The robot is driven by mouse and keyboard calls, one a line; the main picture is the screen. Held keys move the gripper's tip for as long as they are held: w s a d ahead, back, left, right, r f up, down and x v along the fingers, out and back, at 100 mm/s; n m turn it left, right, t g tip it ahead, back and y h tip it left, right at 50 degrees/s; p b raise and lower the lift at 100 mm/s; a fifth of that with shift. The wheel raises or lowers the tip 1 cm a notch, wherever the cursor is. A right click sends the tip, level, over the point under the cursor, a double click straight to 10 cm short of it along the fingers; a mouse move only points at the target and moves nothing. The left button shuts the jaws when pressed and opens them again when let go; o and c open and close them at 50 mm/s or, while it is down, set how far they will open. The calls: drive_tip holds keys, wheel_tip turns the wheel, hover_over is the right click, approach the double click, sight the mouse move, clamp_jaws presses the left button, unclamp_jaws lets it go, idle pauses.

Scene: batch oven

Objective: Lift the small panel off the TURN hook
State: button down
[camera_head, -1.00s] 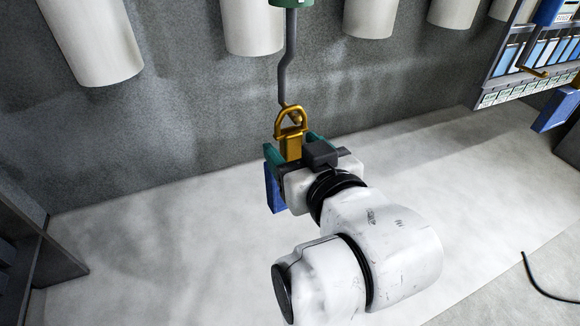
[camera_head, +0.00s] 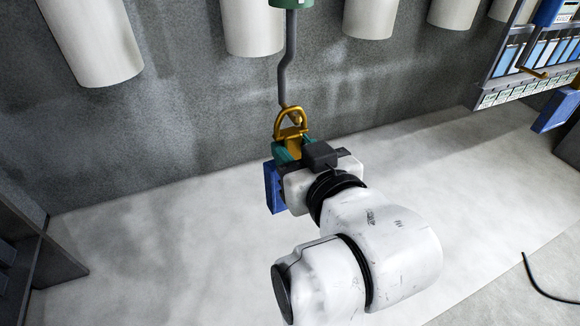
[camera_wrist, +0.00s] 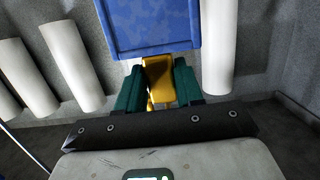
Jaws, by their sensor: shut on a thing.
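The small blue panel (camera_head: 275,187) hangs below a yellow hanger loop (camera_head: 291,119). The loop is around the lower end of the grey TURN hook rod (camera_head: 286,70), which comes down from a green fitting. My gripper (camera_head: 289,149) is just under the loop, its green fingers shut on the yellow stem of the hanger. In the wrist view the fingers (camera_wrist: 159,86) sit on both sides of the yellow stem (camera_wrist: 159,78), and the blue panel (camera_wrist: 152,27) fills the top middle. Part of the panel is hidden behind my gripper in the head view.
Several white cylinders (camera_head: 253,25) hang along the grey wall behind. At the right stands a rack (camera_head: 515,55) of blue panels, with another blue piece (camera_head: 555,111) on a yellow hanger below it. A dark shelf (camera_head: 30,240) is at the left edge. The pale floor between is clear.

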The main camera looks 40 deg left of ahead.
drive_tip(key=shift+r+p, duration=0.8)
drive_tip(key=shift+r, duration=0.05)
idle(0.5)
